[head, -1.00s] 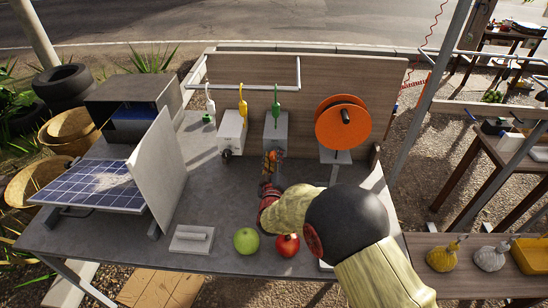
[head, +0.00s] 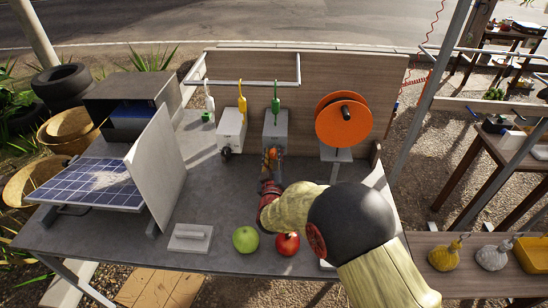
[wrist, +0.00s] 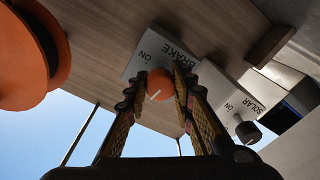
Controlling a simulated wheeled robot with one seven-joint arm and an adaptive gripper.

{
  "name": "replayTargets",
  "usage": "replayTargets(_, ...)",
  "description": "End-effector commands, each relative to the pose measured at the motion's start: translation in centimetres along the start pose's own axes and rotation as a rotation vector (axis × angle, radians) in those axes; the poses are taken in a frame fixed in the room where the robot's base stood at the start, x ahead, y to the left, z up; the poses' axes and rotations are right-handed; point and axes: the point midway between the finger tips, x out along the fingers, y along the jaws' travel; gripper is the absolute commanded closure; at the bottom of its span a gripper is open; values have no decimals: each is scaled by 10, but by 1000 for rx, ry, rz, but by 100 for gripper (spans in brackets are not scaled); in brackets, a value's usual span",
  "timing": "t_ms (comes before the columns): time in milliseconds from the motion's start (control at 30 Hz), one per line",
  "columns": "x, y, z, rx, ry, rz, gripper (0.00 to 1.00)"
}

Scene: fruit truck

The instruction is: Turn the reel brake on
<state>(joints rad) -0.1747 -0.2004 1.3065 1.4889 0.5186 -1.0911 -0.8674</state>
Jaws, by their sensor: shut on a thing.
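The reel brake box (head: 276,126) is a grey box on the back of the table. In the wrist view the box (wrist: 148,56) reads "BRAKE" and "ON" and looks upside down. Its round orange knob (wrist: 160,83) has a white mark pointing to the lower left of that picture. My gripper (wrist: 157,92) is shut on this knob, one finger on each side. In the head view my gripper (head: 272,164) reaches the box's front and partly hides the knob (head: 272,152). The orange reel (head: 343,121) stands to the right; it also shows in the wrist view (wrist: 28,55).
A similar solar box (head: 231,130) with a dark knob stands just left of the brake box. A green apple (head: 245,239) and a red fruit (head: 287,244) lie near the front edge. A solar panel (head: 92,183) and an upright board (head: 157,172) occupy the left.

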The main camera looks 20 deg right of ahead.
Motion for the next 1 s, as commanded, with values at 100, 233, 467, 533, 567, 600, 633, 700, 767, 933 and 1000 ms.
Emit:
replayTargets(100,0,-3,3,100,3,1,100)
replayTargets(233,0,-3,4,223,6,4,100)
replayTargets(467,0,-3,4,443,11,9,100)
replayTargets(533,0,-3,4,509,13,10,100)
replayTargets(567,0,-3,4,538,13,11,100)
replayTargets(600,0,-3,4,576,14,13,100)
replayTargets(633,0,-3,4,604,15,14,100)
replayTargets(700,0,-4,5,671,16,15,100)
replayTargets(767,0,-3,4,728,18,16,100)
replayTargets(933,0,-3,4,890,22,20,100)
replayTargets(1000,0,-4,5,955,23,21,100)
